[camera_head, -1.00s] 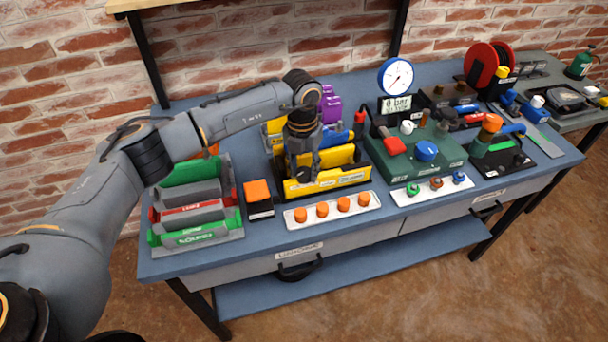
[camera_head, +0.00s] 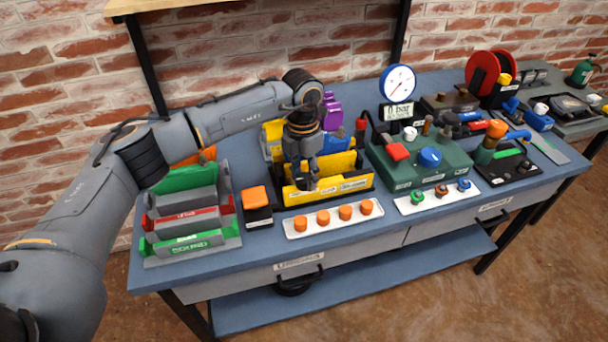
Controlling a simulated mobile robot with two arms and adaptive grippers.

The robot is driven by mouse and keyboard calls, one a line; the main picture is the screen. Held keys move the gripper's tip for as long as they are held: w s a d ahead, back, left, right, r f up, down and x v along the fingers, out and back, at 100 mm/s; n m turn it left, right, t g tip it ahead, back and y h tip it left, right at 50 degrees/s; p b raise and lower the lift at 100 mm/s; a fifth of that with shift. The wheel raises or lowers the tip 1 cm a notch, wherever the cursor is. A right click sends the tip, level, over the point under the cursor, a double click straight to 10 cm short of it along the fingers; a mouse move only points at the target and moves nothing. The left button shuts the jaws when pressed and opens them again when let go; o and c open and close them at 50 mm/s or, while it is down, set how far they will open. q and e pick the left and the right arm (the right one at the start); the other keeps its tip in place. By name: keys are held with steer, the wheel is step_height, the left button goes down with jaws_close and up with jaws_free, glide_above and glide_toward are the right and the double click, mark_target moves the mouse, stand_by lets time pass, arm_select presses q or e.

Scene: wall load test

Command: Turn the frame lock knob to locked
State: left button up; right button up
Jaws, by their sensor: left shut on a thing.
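A yellow frame (camera_head: 354,186) with labels on its front stands in the middle of the blue workbench. My left gripper (camera_head: 306,184) reaches down over its left half from above. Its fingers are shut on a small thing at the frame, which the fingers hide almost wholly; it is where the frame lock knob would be. The knob's pointer and any lock marking are too small or covered to read. My right gripper is not in view.
A white strip with orange knobs (camera_head: 323,217) lies just in front of the frame. An orange-topped black box (camera_head: 255,197) and a green and red rack (camera_head: 192,218) stand left. A green gauge unit (camera_head: 449,165) stands close on the right.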

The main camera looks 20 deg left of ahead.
mark_target(303, 177)
arm_select(q)
steer(key=o, duration=1.2)
step_height(303, 177, up, 12)
steer(key=shift+w+a+r, duration=0.1)
